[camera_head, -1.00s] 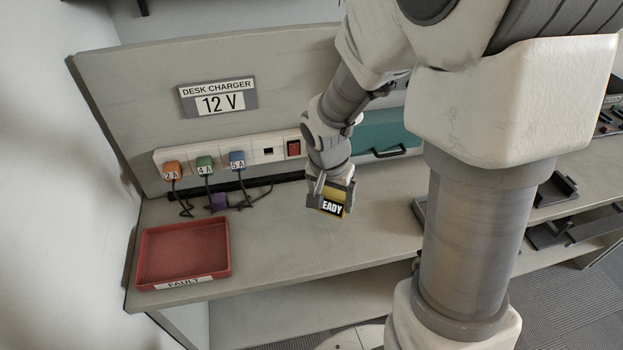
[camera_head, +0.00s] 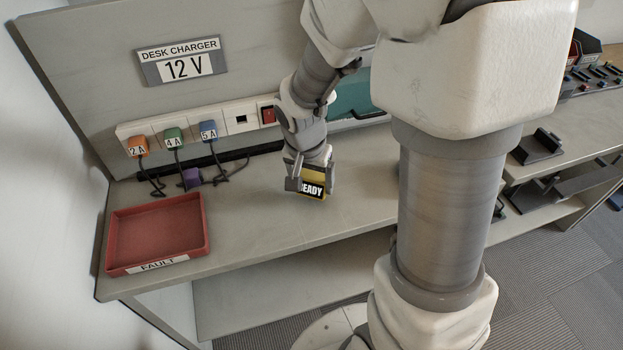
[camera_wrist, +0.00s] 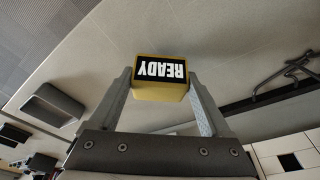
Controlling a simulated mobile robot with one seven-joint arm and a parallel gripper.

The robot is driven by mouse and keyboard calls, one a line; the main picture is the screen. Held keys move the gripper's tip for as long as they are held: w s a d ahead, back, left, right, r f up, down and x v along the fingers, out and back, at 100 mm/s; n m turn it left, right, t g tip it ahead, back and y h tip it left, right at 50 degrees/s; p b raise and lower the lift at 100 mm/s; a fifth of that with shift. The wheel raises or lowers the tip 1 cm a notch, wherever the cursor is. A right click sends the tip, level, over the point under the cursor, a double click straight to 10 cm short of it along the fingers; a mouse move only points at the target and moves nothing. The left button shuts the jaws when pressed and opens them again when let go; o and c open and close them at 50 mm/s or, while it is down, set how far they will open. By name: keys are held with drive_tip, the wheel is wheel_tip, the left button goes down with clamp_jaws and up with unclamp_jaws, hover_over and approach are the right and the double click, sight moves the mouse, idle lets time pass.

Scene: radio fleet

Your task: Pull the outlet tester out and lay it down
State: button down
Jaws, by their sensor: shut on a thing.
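The outlet tester is a yellow block with a black face reading READY (camera_head: 313,190). My gripper (camera_head: 311,182) is shut on it, out in front of the socket strip and apart from it. The wrist view shows the tester (camera_wrist: 159,92) between the two fingers of my gripper (camera_wrist: 162,85), with its READY face showing. The bench top (camera_head: 255,215) is below or beyond it; I cannot tell the height of the gap. The socket strip (camera_head: 220,127) has a bare dark square opening (camera_head: 241,119) left of a red switch (camera_head: 268,115).
Orange (camera_head: 138,146), green (camera_head: 174,137) and blue (camera_head: 208,131) plugs sit in the strip, their cables drooping onto the bench near a purple block (camera_head: 192,178). A red FAULT tray (camera_head: 203,243) stands at the left. Bench between tray and gripper is clear.

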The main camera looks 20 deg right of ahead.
drive_tip(key=shift+b+x, duration=0.45)
drive_tip(key=shift+x, duration=0.4)
drive_tip(key=shift+s+a, duration=0.1)
drive_tip(key=shift+s, duration=0.05)
unclamp_jaws()
drive_tip(key=shift+r, duration=0.1)
drive_tip(key=p+v, duration=0.4)
drive_tip(key=v, duration=1.3)
drive_tip(key=shift+r, duration=0.2)
drive_tip(key=shift+s+p, duration=0.15)
drive_tip(key=shift+p, duration=0.15)
